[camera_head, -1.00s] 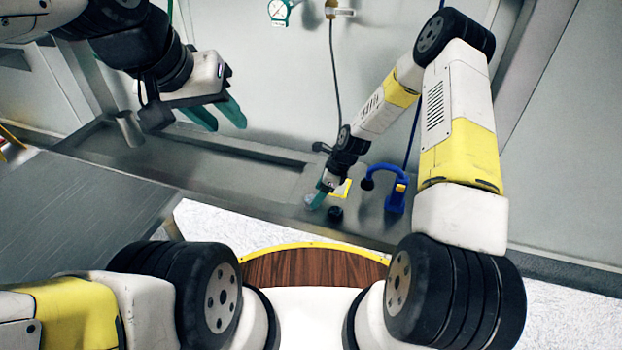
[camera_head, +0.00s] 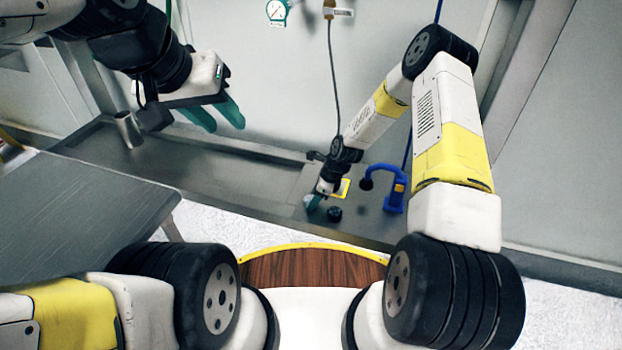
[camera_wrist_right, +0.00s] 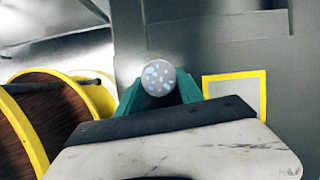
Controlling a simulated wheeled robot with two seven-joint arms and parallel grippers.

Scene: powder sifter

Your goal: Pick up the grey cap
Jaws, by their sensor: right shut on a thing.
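The grey cap (camera_wrist_right: 158,77) is a round disc with a pale speckled top, seen in the right wrist view. My right gripper (camera_wrist_right: 160,92) is shut on it, with a green finger on each side. In the head view my right gripper (camera_head: 314,203) points down low at the bench's front part, and the cap is mostly hidden there. I cannot tell whether the cap touches the bench. My left gripper (camera_head: 214,116) is open and empty, held above the bench at the left.
A small black knob-like thing (camera_head: 334,214) and a yellow square outline (camera_head: 344,188) lie close to the right gripper. A blue curved device (camera_head: 394,200) stands to their right. A metal cup (camera_head: 127,130) stands at the left of the bench (camera_head: 225,185), whose middle is clear.

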